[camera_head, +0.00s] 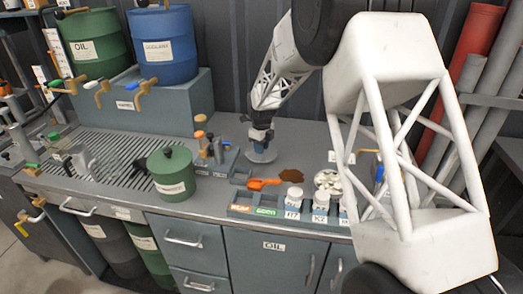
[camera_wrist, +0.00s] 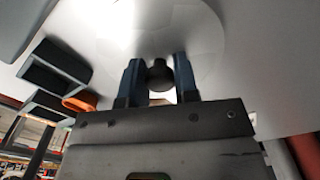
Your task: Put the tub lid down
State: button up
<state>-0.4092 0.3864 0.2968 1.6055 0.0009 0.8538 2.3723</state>
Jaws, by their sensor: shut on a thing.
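My gripper (camera_head: 262,137) points down over the middle of the counter, its blue-grey fingers (camera_wrist: 158,80) closed on the dark round knob (camera_wrist: 160,75) of the tub lid. The lid is a pale, thin disc (camera_head: 261,156), seen just beneath the fingers at counter height. In the wrist view the lid (camera_wrist: 205,45) spreads out behind the knob and looks flat to the counter. I cannot tell whether it touches the surface. An open round tub with pale contents (camera_head: 328,180) stands at the right, partly near my arm.
A labelled tray (camera_head: 240,209) with white jars (camera_head: 293,198) runs along the front edge. A green lidded pot (camera_head: 172,172) and a tool holder (camera_head: 215,155) stand left.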

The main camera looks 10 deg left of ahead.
jog(key=shift+f, duration=0.75)
jog(key=shift+f, duration=0.1)
jog(key=o, duration=0.9)
notch_tip(320, 180, up, 12)
jog(key=shift+r, duration=0.1)
dwell(0.6)
